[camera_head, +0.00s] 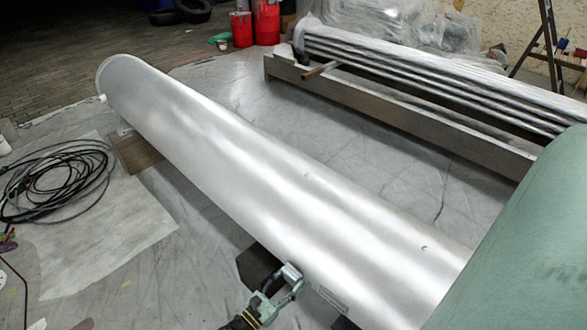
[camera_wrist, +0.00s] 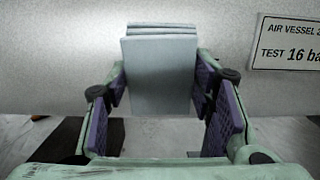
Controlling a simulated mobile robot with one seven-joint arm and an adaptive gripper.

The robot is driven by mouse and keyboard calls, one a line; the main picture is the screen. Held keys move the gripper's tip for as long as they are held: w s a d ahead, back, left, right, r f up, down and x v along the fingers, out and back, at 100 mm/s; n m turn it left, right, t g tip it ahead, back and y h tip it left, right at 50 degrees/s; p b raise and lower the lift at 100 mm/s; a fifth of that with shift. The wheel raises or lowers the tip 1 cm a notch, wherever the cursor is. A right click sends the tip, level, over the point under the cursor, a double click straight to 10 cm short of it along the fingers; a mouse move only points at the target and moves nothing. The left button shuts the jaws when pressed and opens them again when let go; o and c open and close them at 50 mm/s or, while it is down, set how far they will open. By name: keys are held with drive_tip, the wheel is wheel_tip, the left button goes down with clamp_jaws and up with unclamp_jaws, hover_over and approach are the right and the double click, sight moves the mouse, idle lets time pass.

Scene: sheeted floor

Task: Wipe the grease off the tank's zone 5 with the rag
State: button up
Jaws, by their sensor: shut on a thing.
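The tank (camera_head: 230,150) is a long silver cylinder lying diagonally across the head view, and its pale wall (camera_wrist: 50,60) fills the upper wrist view. My gripper (camera_head: 281,284) is at the tank's near lower side, toward its right part. In the wrist view my gripper (camera_wrist: 160,88) is shut on the rag (camera_wrist: 160,75), a folded pale grey-blue pad held between the purple-lined fingers. The rag (camera_head: 292,271) is close to the tank wall; I cannot tell if they touch. No zone number or clear grease patch shows.
A plate (camera_wrist: 290,42) reading "AIR VESSEL" and "TEST 16" is on the tank, right of the rag. Coiled black cable (camera_head: 55,180) lies at left. A bundle of wrapped pipes (camera_head: 430,75) lies behind the tank. Red cans (camera_head: 265,22) stand at the back. Sheeted floor between is clear.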

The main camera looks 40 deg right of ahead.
sight(305, 280)
drive_tip(key=shift+w, duration=0.35)
drive_tip(key=shift+d, duration=0.15)
drive_tip(key=shift+s+d+r+p, duration=0.15)
drive_tip(key=shift+s+p, duration=0.35)
drive_tip(key=shift+s, duration=0.4)
drive_tip(key=shift+s+d+p, duration=0.25)
drive_tip(key=shift+s+p, duration=0.1)
drive_tip(key=shift+s, duration=0.9)
drive_tip(key=a+f+p, duration=0.1)
drive_tip(key=a, duration=0.5)
drive_tip(key=shift+a, duration=0.1)
drive_tip(key=shift+s+a+f, duration=0.1)
drive_tip(key=shift+a+f, duration=0.05)
drive_tip(key=shift+a, duration=0.6)
drive_tip(key=shift+a+f, duration=0.1)
drive_tip(key=shift+a, duration=0.65)
